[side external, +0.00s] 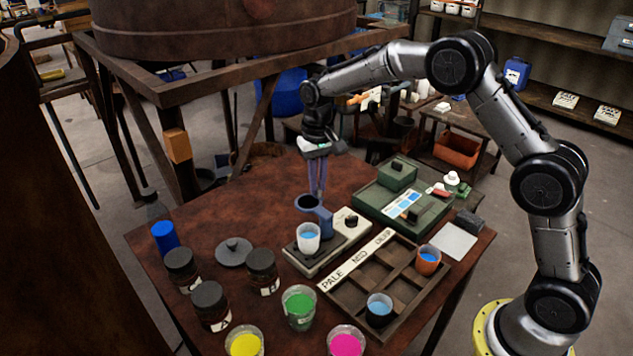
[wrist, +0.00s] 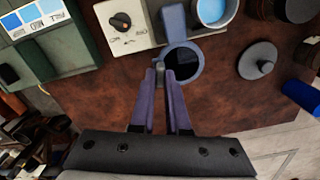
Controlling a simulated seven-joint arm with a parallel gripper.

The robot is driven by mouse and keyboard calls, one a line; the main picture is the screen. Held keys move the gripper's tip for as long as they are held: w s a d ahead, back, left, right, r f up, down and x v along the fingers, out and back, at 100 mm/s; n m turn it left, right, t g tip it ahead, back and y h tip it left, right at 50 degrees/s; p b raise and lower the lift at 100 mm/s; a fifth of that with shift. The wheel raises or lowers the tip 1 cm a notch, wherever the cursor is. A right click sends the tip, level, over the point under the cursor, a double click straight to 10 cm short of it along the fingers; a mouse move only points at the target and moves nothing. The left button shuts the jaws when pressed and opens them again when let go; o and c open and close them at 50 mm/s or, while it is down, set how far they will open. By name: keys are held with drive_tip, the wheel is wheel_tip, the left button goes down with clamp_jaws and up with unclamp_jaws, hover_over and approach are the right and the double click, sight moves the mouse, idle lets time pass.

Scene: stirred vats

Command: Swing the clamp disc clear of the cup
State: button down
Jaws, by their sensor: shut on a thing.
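The clamp disc (wrist: 183,64) is a blue-grey ring with a dark middle, joined to a blue-grey post (wrist: 174,22). In the side view the disc (side external: 307,203) sits just behind the cup. The cup (side external: 308,240) is white with blue liquid and stands upright on the stirrer base. It also shows in the wrist view (wrist: 212,12), cut by the top edge. The disc lies beside the cup's mouth, not over it. My gripper (wrist: 161,72) points down, its purple fingers shut on a small grey tab at the disc's edge; the fingers partly hide the tab.
The stirrer base (side external: 335,246) has a black knob. A sectioned tray (side external: 345,300) holds two cups at the right. A green case (side external: 420,222) stands behind. Dark jars (side external: 211,305), a grey lid (side external: 234,251) and coloured cups (side external: 299,308) crowd the front left.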

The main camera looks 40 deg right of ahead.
drive_tip(key=shift+r, duration=0.1)
drive_tip(key=c, duration=0.9)
unclamp_jaws()
wheel_tip(320, 180, up, 14)
